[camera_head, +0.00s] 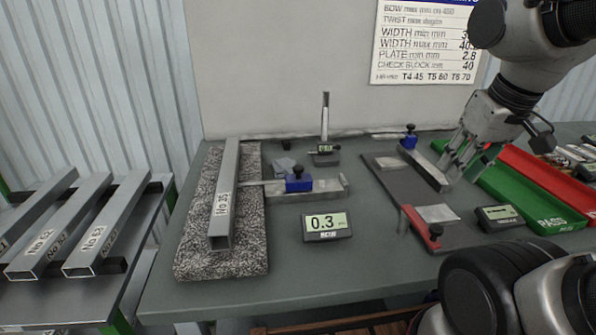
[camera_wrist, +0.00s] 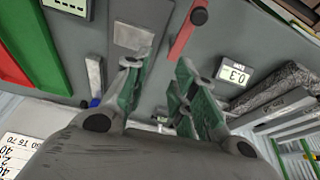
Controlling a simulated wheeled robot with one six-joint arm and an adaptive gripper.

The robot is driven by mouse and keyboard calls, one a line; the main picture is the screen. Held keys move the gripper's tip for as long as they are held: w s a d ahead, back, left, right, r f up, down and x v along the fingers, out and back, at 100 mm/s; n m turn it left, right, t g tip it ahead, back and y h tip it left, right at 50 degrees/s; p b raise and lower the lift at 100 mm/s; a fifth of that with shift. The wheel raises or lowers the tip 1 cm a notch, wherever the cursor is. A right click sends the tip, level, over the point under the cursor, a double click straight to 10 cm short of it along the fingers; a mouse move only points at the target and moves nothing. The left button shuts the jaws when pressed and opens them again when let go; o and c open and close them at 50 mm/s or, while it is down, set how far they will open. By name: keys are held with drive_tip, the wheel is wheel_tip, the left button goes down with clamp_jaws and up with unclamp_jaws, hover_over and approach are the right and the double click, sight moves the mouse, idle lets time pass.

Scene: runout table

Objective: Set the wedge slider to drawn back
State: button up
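A dark fixture plate (camera_head: 385,178) lies right of the table's middle. A light metal bar (camera_head: 428,168) with a blue block (camera_head: 409,142) at its far end lies along it. A red strip (camera_head: 415,221) with a dark knob lies at its near end, beside a flat grey plate (camera_head: 437,213). I cannot tell which of these is the wedge slider.
A square tube (camera_head: 225,190) lies on the speckled granite block (camera_head: 195,240) at left, with a blue-clamped gauge arm (camera_head: 325,188) beside it. A display reading 0.3 (camera_head: 327,226) stands mid-table. Green (camera_head: 530,197) and red (camera_head: 550,175) trays are at right. A small display (camera_head: 499,216) stands near them.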

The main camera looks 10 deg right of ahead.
drive_tip(key=shift+o, duration=1.4)
drive_tip(key=w+a+f+n+g, duration=0.2)
drive_tip(key=w+a+n+g, duration=0.1)
drive_tip(key=w+a, duration=0.7)
drive_tip(key=shift+w+a+f, duration=0.15)
drive_tip(key=shift+w+f, duration=0.2)
drive_tip(key=shift+w, duration=0.2)
drive_tip(key=g, duration=0.1)
hover_over(299, 167)
drive_tip(key=shift+w+a+f+m, duration=0.1)
drive_tip(key=shift+w+m, duration=0.1)
drive_tip(key=shift+m, duration=0.2)
drive_tip(key=shift+s+f, duration=0.2)
drive_tip(key=shift+f, duration=0.1)
wheel_tip(299, 167, down, 7)
drive_tip(key=shift+f, duration=0.2)
clamp_jaws()
